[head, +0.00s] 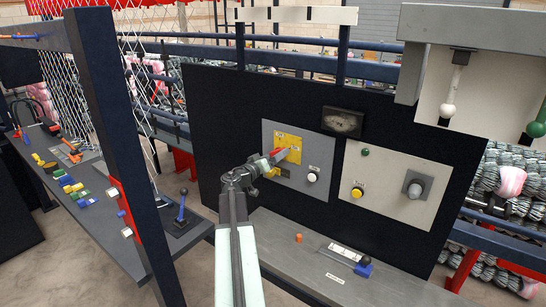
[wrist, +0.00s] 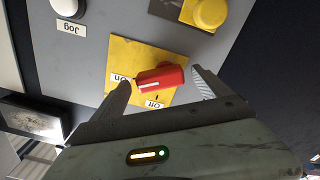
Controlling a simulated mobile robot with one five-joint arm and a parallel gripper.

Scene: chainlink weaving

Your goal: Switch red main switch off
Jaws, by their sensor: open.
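The red main switch (wrist: 165,77) is a red rotary handle on a yellow plate (wrist: 130,55) in the wrist view. The white mark on its left end points toward the "On" label (wrist: 120,78). The "Off" label (wrist: 153,103) lies below the handle in this view. My gripper (wrist: 160,78) is open, with one finger on each side of the handle; I cannot tell whether either touches it. In the head view my gripper (head: 273,158) is at the grey panel, in front of the yellow plate (head: 288,140), and partly hides the switch.
A yellow knob (wrist: 205,12) is close to the switch, and a white Jog button (wrist: 68,7) is on the same panel. A cream panel (head: 385,170) with buttons and a grey knob stands to the right. A grey shelf (head: 290,270) juts out below.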

